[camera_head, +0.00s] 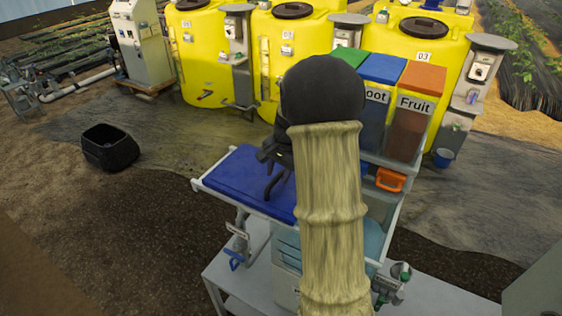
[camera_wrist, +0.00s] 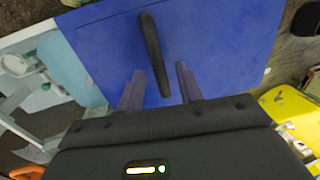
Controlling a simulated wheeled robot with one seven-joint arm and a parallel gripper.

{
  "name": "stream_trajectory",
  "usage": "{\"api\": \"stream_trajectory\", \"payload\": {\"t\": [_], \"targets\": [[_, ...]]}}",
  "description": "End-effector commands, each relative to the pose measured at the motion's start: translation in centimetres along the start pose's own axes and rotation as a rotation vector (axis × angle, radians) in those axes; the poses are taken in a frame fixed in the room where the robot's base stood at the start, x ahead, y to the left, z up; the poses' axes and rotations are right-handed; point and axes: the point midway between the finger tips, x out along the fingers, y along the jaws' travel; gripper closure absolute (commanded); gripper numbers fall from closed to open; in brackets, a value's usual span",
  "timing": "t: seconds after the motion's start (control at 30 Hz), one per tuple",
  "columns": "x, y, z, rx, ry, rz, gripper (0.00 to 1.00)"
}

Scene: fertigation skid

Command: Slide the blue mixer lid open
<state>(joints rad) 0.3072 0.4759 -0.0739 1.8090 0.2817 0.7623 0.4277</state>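The blue mixer lid (camera_head: 236,176) is a flat panel on the mixer at the centre of the head view. It fills the middle of the wrist view (camera_wrist: 225,50). A black bar handle (camera_wrist: 150,45) stands on the lid. My gripper (camera_wrist: 158,70) is open, with one finger on each side of the handle's near end. Gaps show between fingers and handle, so no grip is visible. In the head view my gripper (camera_head: 274,165) is over the lid, and my arm hides part of the lid and mixer.
Green, blue and orange-topped bins (camera_head: 412,110) stand behind the mixer at the right. An orange handle (camera_head: 391,180) is below them. Yellow tanks (camera_head: 212,55) line the back. A black tub (camera_head: 109,147) sits on the ground at left, with open ground around it.

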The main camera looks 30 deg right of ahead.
Motion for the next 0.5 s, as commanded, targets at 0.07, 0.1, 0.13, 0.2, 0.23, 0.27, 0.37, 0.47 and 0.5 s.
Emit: {"api": "stream_trajectory", "payload": {"t": [0.07,0.1,0.13,0.2,0.23,0.27,0.37,0.47,0.5], "targets": [[-0.5,0.0,-0.1,-0.001,0.003,-0.002,0.64],[-0.8,-0.1,-0.1,-0.001,0.004,-0.003,0.64],[-1.2,-0.1,-0.1,-0.001,0.004,-0.003,0.64],[-2.1,0.0,-0.1,0.0,0.005,-0.004,0.64],[-2.6,0.0,-0.1,0.0,0.006,-0.004,0.64],[-3.2,-0.1,-0.1,0.0,0.006,-0.004,0.64],[-5.2,-0.1,-0.1,-0.002,0.007,-0.004,0.64],[-7.2,-0.1,-0.1,-0.001,0.006,-0.005,0.64],[-8.0,0.0,-0.1,0.0,0.006,-0.004,0.64]]}}
